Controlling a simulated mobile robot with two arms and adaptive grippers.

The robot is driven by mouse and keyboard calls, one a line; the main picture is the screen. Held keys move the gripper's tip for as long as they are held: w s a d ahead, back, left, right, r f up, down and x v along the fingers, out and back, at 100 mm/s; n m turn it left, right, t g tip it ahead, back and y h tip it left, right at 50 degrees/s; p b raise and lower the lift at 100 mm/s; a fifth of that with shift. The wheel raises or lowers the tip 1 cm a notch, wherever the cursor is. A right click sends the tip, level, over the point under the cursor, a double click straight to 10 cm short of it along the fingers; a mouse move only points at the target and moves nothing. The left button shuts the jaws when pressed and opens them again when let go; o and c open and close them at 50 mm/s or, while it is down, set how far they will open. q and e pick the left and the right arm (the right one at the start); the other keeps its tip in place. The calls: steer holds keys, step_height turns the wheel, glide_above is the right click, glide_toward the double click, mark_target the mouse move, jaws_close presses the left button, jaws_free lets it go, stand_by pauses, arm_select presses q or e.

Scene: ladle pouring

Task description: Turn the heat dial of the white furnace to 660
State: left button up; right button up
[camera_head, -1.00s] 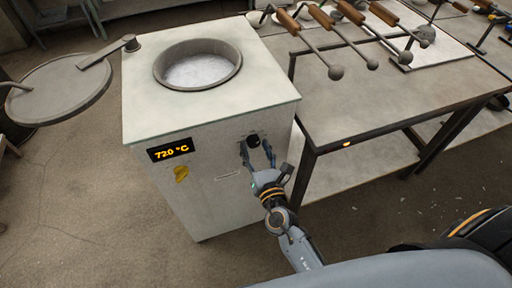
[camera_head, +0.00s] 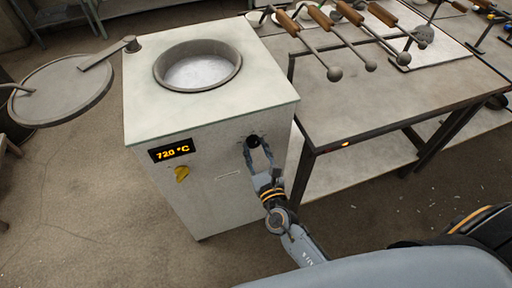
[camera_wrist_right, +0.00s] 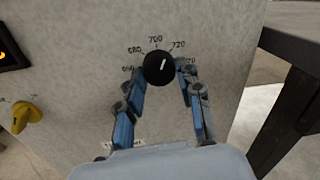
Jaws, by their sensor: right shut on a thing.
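The white furnace (camera_head: 225,190) stands left of a metal table, and its display (camera_head: 171,150) reads 720 °C. The black heat dial (camera_head: 253,141) is on its front face. In the wrist view, the dial (camera_wrist_right: 158,67) has a white mark pointing up and slightly right, between the 700 and 720 labels. Labels 680, 700 and 720 are readable; others are partly hidden by the fingers. My right gripper (camera_head: 259,150) is at the dial. In the wrist view its fingers (camera_wrist_right: 161,78) are on either side of the dial, shut on it. My left gripper is not in view.
A yellow knob (camera_head: 182,173) is below the display. An open pot (camera_head: 198,66) of bright material is in the furnace top. The lid (camera_head: 62,90) is swung out left. The table (camera_head: 390,110) at right holds several wooden-handled ladles; its leg is close right of my gripper.

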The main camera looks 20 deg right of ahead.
steer(key=n+p, duration=0.1)
steer(key=n, duration=0.2)
steer(key=n+p, duration=0.1)
steer(key=n, duration=0.1)
steer(key=shift+d+r+n, duration=0.1)
steer(key=shift+r+n, duration=0.1)
steer(key=shift+n, duration=0.2)
steer(key=n+p, duration=0.1)
steer(key=n, duration=0.2)
steer(key=n+p, duration=0.1)
steer(key=n, duration=0.1)
steer(key=shift+d+n+t+y, duration=0.1)
steer(key=shift+n+t+y, duration=0.2)
steer(key=shift+n+y, duration=0.1)
steer(key=n+p, duration=0.3)
steer(key=n, duration=0.3)
steer(key=shift+r+n+y, duration=0.15)
steer(key=shift+n+y, duration=0.15)
steer(key=n+p, duration=0.2)
steer(key=n, duration=0.3)
steer(key=shift+y, duration=0.3)
steer(key=shift+n, duration=0.3)
steer(key=o, duration=1.2)
